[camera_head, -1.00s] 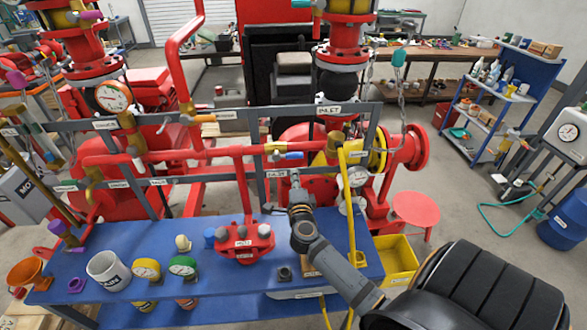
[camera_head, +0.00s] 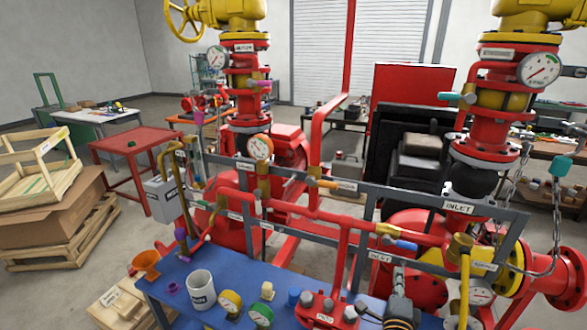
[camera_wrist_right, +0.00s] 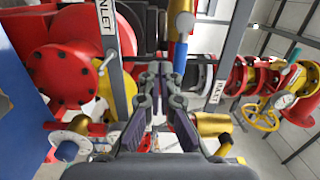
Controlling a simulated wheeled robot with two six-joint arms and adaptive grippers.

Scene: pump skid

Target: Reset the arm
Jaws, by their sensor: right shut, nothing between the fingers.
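My right gripper (camera_head: 368,311) shows at the bottom edge of the head view, above the right part of the blue bench, beside a red manifold block (camera_head: 327,312). Most of its arm is cut off below the frame. In the wrist view the right gripper (camera_wrist_right: 164,75) has its fingers together with nothing between them. A blue-handled valve (camera_head: 400,244) on the red pipe is behind it; a blue handle (camera_wrist_right: 180,57) shows just beyond the fingertips in the wrist view, apparently not held. My left gripper is in neither view.
A grey rail frame (camera_head: 370,203) and red pipes stand close behind. Wooden crates (camera_head: 60,232) are at the left. Open floor lies between.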

